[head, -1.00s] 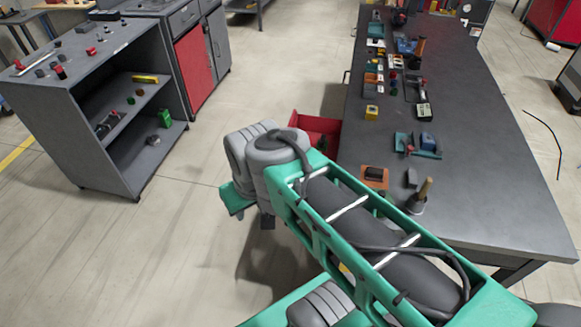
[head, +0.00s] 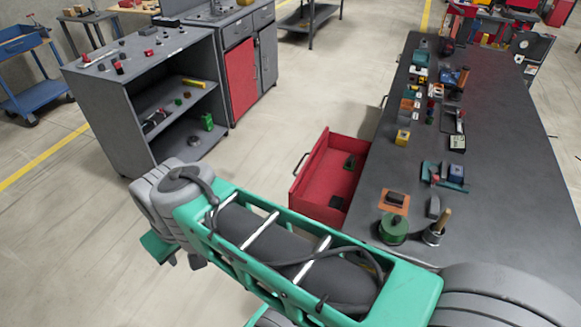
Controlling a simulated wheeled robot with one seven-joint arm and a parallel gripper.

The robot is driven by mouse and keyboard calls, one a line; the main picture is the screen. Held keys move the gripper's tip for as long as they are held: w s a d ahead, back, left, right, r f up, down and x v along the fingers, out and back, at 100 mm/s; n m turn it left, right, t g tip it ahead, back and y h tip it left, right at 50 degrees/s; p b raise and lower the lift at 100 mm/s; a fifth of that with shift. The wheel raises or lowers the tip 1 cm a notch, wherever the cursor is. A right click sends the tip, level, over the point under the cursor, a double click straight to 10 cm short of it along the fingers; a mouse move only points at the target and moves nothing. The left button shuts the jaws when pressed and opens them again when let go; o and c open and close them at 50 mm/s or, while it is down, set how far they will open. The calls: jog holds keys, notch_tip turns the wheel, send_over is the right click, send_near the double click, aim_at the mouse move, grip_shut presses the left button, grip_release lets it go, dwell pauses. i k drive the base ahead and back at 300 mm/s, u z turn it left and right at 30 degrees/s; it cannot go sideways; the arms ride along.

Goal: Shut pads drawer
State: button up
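The red drawer (head: 309,185) stands open, pulled out from the left side of the dark workbench (head: 474,210). Its handle is on its left front face. Two dark pad-like pieces lie inside, one toward the back (head: 349,163) and one toward the near side (head: 336,202). I cannot tell for sure that this is the pads drawer. My green arm crosses the lower picture in front of the near end of the drawer and bench. My gripper's fingers do not show, so its state is not visible.
Tools and small parts line the bench top, with a green round piece (head: 393,228) and a wooden-handled tool (head: 437,228) near its close corner. A grey shelf unit (head: 140,70) with a red-doored cabinet (head: 241,80) stands left. Open floor lies between it and the drawer.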

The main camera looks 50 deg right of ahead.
aim_at(322, 176)
jog(key=z, duration=0.05)
jog(key=i, duration=1.1)
jog(key=z, duration=0.35)
